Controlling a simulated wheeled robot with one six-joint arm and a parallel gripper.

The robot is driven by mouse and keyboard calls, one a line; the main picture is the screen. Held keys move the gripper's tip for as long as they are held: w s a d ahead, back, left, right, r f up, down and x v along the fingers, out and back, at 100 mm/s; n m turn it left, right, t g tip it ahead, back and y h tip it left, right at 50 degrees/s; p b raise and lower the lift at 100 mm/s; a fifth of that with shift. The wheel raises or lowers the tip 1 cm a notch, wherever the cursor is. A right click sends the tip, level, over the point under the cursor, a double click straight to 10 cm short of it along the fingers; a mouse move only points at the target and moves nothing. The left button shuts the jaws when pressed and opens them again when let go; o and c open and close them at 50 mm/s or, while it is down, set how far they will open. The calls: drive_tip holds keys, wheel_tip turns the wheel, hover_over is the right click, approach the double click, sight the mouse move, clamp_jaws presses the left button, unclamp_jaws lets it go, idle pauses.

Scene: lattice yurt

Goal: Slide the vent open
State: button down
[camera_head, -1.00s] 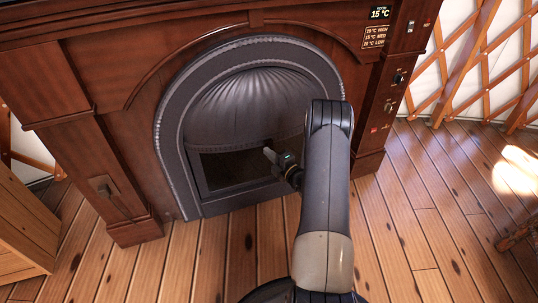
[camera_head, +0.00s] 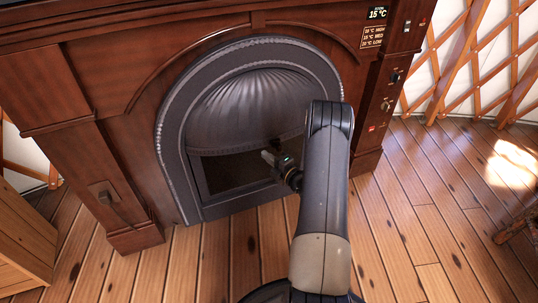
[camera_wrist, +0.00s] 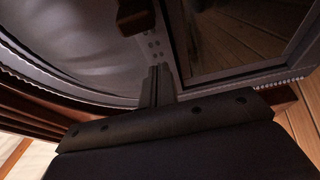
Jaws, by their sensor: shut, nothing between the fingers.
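The fireplace has a dark metal arched surround (camera_head: 170,140) with a ribbed, shell-like hood (camera_head: 255,105) above a dark glazed opening (camera_head: 225,172). No part is clearly labelled as a vent. My gripper (camera_head: 267,158) is shut and empty in front of the opening's upper right part, well right of that handle. In the wrist view its fingers (camera_wrist: 157,85) are together, with the metal hood (camera_wrist: 65,45) and the glazed opening (camera_wrist: 225,35) beyond; contact cannot be told.
The right pillar carries a 15 °C display (camera_head: 377,13), a temperature label (camera_head: 372,37) and several switches and knobs. A wooden cabinet (camera_head: 22,240) stands at the lower left. Plank floor (camera_head: 190,260) is clear between it and my arm. A lattice wall (camera_head: 470,60) is at the right.

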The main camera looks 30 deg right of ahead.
drive_tip(key=p+v, duration=0.1)
drive_tip(key=v, duration=0.8)
drive_tip(key=shift+s+d+p, duration=0.2)
drive_tip(key=shift+s+p, duration=0.15)
drive_tip(key=shift+w, duration=0.1)
